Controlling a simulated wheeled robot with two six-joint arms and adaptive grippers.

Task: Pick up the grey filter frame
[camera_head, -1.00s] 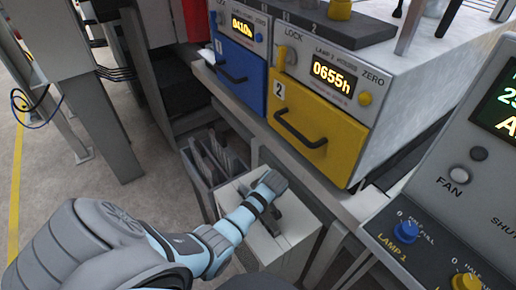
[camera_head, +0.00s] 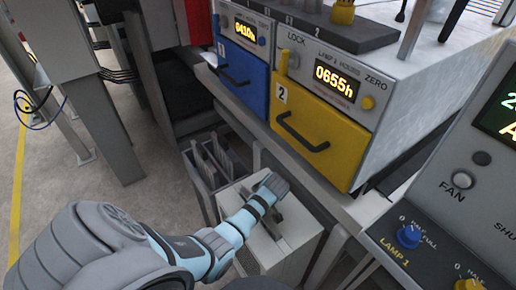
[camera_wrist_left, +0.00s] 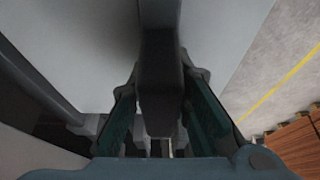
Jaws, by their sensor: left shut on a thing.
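My left gripper (camera_head: 270,192) reaches down onto a pale box (camera_head: 290,262) below the yellow drawer. In the left wrist view its fingers (camera_wrist_left: 161,118) are closed on both sides of a dark grey bar (camera_wrist_left: 160,62), which looks like a handle on the pale top. In the head view my gripper covers part of this dark handle (camera_head: 271,224). Several thin grey frame-like plates (camera_head: 222,158) stand in a dark open bin just behind the box; I cannot tell whether the grey filter frame is one of them or the handled part. My right gripper is not in view.
The yellow drawer (camera_head: 316,140) and blue drawer (camera_head: 241,82) sit in the machine above the box. A control panel (camera_head: 450,215) with knobs is at the right. A grey post (camera_head: 104,120) stands at the left; open floor lies beyond it.

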